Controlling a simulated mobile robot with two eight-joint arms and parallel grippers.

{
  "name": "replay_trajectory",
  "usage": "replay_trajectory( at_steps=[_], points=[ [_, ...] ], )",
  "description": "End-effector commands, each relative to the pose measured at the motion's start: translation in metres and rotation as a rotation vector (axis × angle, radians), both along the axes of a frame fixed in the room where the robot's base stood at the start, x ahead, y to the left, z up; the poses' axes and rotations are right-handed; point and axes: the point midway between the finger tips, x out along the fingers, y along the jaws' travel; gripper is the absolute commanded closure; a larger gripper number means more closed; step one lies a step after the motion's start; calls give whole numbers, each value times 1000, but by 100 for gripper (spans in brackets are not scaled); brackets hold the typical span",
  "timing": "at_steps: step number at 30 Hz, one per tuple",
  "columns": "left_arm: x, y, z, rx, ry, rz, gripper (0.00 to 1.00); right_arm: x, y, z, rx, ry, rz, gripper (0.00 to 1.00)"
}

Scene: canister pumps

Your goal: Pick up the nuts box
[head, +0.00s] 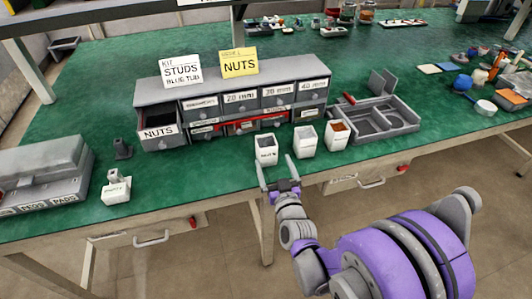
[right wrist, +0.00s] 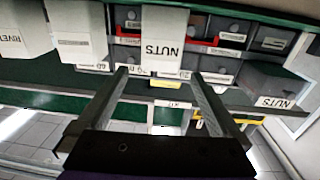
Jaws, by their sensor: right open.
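The nuts box (head: 266,150) is a small white open-topped box with a NUTS label, upright near the table's front edge in the head view. It also shows in the right wrist view (right wrist: 164,42), where the picture looks upside down. My right gripper (head: 278,166) is open and empty, at the front edge close to the box. In the right wrist view its two fingers (right wrist: 160,76) point toward the box, which appears between their tips; I cannot tell whether they touch it. My left gripper is not in view.
Two similar white boxes (head: 305,141) (head: 336,134) stand close to the right. A grey drawer unit (head: 240,80) stands behind, with an open NUTS drawer (head: 160,134) and a yellow NUTS card (head: 239,63) on top. A grey tray (head: 392,120) lies to the right.

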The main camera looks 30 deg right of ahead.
Motion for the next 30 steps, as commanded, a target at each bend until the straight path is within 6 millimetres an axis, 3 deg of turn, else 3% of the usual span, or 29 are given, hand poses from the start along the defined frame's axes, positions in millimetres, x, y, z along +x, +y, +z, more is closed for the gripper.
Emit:
replay_trajectory(
  at_steps=[6,13,21,28,30],
  points=[
    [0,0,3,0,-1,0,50,34,-10,1,2,2,1,0],
    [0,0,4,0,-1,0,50,52,-15,1,1,3,2,0],
    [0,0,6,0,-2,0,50,88,-26,2,0,3,2,0],
    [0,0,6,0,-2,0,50,90,-26,2,1,3,2,0],
    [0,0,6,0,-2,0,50,90,-26,2,1,3,2,13]
  ],
)
